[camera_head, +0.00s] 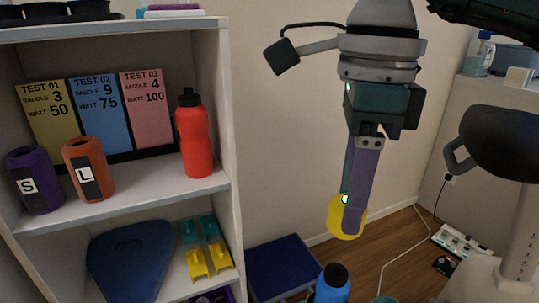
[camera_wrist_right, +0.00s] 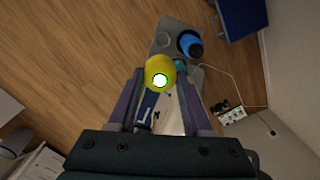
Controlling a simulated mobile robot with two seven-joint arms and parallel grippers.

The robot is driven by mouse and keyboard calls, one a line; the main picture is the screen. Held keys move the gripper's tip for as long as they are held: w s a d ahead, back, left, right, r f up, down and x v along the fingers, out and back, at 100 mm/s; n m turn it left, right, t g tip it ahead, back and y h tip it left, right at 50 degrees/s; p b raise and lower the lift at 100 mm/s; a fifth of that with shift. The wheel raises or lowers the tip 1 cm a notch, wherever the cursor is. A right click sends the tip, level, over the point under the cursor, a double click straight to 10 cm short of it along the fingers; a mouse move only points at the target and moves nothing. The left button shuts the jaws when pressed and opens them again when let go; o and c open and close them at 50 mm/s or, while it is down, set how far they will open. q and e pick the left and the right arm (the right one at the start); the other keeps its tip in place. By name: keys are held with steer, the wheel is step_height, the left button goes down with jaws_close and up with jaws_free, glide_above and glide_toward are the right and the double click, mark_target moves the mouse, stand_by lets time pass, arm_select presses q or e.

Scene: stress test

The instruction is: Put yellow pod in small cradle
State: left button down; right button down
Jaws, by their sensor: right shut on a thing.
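The yellow pod (camera_head: 335,223) is round and held between the fingertips of my right gripper (camera_head: 351,206), which points down in mid-air right of the shelf. In the wrist view the pod (camera_wrist_right: 158,70) sits between the purple fingers (camera_wrist_right: 160,80), with a bright white and green spot on it. A purple cup marked S (camera_head: 45,205) stands on the middle shelf at the far left, beside an orange cup marked L (camera_head: 97,192). No label names a cradle; the S cup may be the small one. My left gripper is not in view.
A red bottle (camera_head: 195,135) stands on the middle shelf near its right edge (camera_head: 222,180). Colored test cards (camera_head: 95,120) lean behind the cups. A blue bottle (camera_head: 333,283) is below my gripper. The space between shelf and gripper is clear.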

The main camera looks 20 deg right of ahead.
steer(key=d+f+m+b, duration=0.1)
steer(key=f+m+b, duration=0.3)
steer(key=f+b, duration=0.5)
steer(key=d+f+m+b, duration=0.1)
steer(key=f+m+b, duration=0.3)
steer(key=f+b, duration=0.5)
steer(key=d+f+m+b, duration=0.1)
steer(key=f+m+b, duration=0.4)
steer(key=f, duration=1.4)
steer(key=shift+s+b, duration=0.4)
steer(key=shift+b, duration=1.9)
steer(key=shift+a+f+b, duration=0.1)
steer(key=shift+f+b, duration=0.85)
steer(key=shift+f, duration=0.3)
steer(key=shift+c, duration=1.2)
jaws_free()
step_height(320, 180, up, 10)
steer(key=p, duration=0.5)
